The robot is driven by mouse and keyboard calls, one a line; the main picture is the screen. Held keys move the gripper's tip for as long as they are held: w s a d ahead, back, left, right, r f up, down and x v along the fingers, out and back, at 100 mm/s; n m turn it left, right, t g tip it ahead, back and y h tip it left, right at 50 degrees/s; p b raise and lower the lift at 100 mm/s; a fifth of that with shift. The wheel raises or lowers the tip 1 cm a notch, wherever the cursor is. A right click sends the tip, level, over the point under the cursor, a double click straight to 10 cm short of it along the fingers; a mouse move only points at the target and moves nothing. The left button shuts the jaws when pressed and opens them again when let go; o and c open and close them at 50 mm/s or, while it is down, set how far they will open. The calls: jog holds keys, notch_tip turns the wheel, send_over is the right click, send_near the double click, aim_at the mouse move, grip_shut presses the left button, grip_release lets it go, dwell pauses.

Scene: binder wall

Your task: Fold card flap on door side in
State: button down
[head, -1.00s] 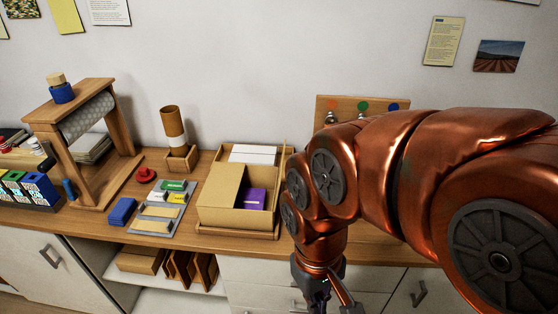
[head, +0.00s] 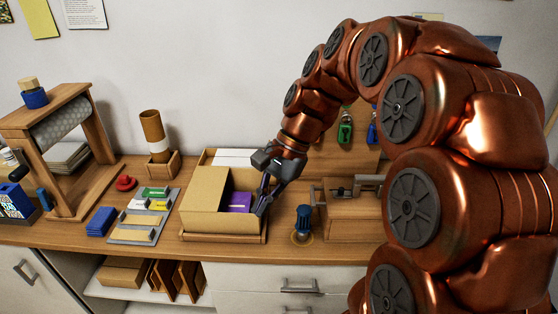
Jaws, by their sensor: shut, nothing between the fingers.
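The cardboard box (head: 204,222) sits on a wooden tray (head: 246,238) on the counter. A tan card panel (head: 205,188) covers its left part. A purple item (head: 240,202) shows in the uncovered right part. My gripper (head: 262,208) points down at the box's right edge, with its fingers shut and empty. The gripper partly hides that edge, so I cannot tell how any right-hand card flap lies or whether the fingers touch it.
A blue-handled tool (head: 302,222) stands right of the box, near a wooden fixture (head: 352,212). A grey tray with small blocks (head: 140,222) lies to the left. A cardboard tube (head: 154,136) stands behind. Keys (head: 345,130) hang at the back.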

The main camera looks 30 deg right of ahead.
jog(key=w+d+r+m+t+y+b, duration=0.1)
jog(key=w+d+m+t+y+b, duration=0.15)
jog(key=w+d+m, duration=0.65)
jog(key=w+d+r+m+t+y+b, duration=0.1)
jog(key=w+d+m+t, duration=0.15)
jog(key=d, duration=1.25)
jog(key=w+a+r+p+x, duration=0.1)
jog(key=r+p+x, duration=0.1)
jog(key=x, duration=1.1)
jog(key=shift+w+a+t+p, duration=0.2)
jog(key=shift+a+t+p, duration=0.2)
jog(key=shift+p, duration=0.15)
jog(key=shift+a+r+m, duration=0.1)
jog(key=shift+r+m, duration=0.15)
